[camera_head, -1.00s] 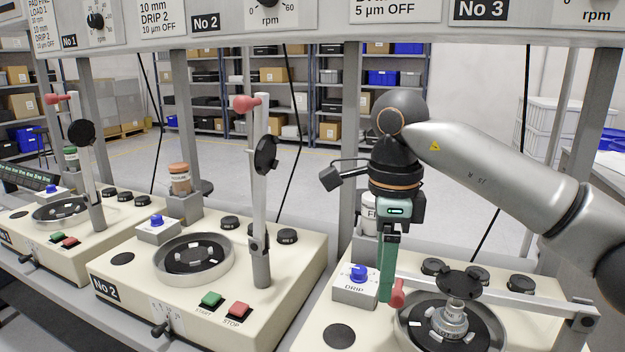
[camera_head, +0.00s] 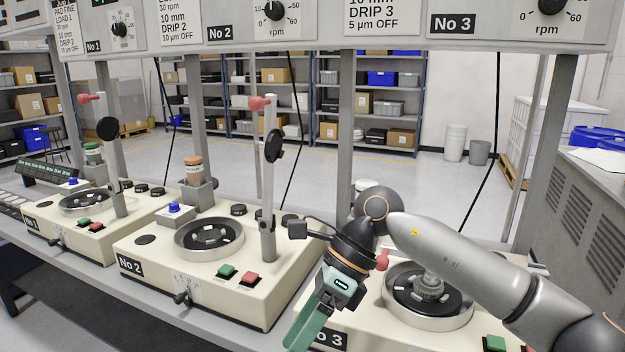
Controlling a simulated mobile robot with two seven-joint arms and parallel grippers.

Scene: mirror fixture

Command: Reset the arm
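Machine No 3 (camera_head: 345,318) stands at the lower right, with a dark round plate in a metal ring (camera_head: 393,290). The red knob (camera_head: 382,260) of its swing arm shows low beside the ring. Most of that swing arm is hidden behind my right arm. My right gripper (camera_head: 303,335), with green fingers, points down and left in front of machine No 3. It is apart from the red knob, which lies up and to its right. The view does not show whether its fingers are open. My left gripper is not in view.
Machine No 2 (camera_head: 135,245) and machine No 1 (camera_head: 45,225) stand to the left, their red-knobbed arms (camera_head: 270,185) (camera_head: 113,150) upright. Grey posts (camera_head: 346,140) and a panel with dials (camera_head: 385,25) frame the bench. Green and red buttons sit on the machine fronts.

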